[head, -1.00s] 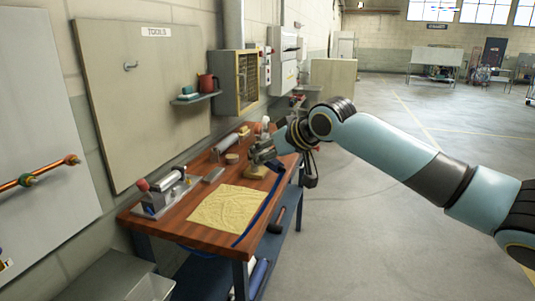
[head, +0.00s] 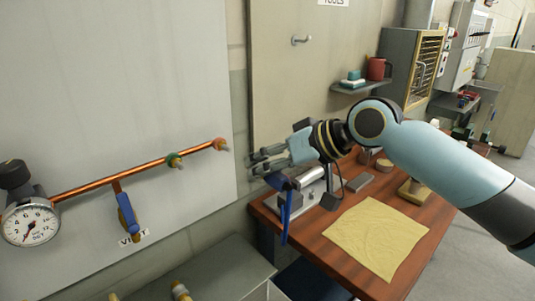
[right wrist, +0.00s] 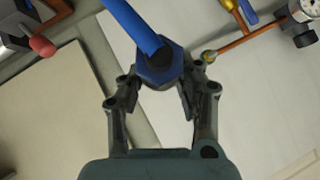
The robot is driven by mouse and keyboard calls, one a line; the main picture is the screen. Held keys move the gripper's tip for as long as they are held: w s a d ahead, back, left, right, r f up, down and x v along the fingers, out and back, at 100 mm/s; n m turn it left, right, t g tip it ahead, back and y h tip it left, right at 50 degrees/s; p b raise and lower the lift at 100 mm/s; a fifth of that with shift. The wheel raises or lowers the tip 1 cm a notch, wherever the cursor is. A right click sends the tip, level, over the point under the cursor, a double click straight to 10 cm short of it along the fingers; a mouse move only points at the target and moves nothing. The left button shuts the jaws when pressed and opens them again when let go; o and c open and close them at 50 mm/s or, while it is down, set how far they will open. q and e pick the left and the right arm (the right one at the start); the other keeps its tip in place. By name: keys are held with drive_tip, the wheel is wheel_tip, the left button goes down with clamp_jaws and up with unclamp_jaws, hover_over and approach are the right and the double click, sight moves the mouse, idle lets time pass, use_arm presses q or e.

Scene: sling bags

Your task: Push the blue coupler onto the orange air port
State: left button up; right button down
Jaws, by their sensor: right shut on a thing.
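My right gripper (head: 262,162) is in front of the wall at the left end of the bench, to the right of the panel's pipe end. It is shut on the blue coupler (head: 279,181), and its blue hose (head: 286,222) hangs down. In the right wrist view the coupler (right wrist: 160,68) sits between the fingers. The orange air port (head: 220,144) is at the right end of the copper pipe, apart from the coupler in the head view. A green port (head: 174,160) is left of it. In the wrist view the orange port seems hidden. My left gripper is out of view.
The panel also carries a gauge (head: 30,222) and a blue-handled valve (head: 127,212). Below my gripper is the wooden bench (head: 325,258) with a yellow cloth (head: 376,236) and a metal fixture (head: 308,190). A grey cabinet top (head: 215,268) is below the panel.

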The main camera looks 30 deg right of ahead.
drive_tip(key=shift+s+r, duration=0.1)
drive_tip(key=shift+s, duration=0.05)
drive_tip(key=shift+a, duration=0.15)
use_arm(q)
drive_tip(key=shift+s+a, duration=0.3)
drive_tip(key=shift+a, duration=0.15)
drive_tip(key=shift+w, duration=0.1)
use_arm(e)
drive_tip(key=shift+p, duration=0.3)
drive_tip(key=shift+w, duration=0.5)
use_arm(q)
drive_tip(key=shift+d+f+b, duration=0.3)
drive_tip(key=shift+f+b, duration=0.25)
drive_tip(key=shift+b, duration=0.25)
use_arm(e)
drive_tip(key=w, duration=0.4)
drive_tip(key=shift+w+a, duration=0.3)
drive_tip(key=shift+w, duration=0.1)
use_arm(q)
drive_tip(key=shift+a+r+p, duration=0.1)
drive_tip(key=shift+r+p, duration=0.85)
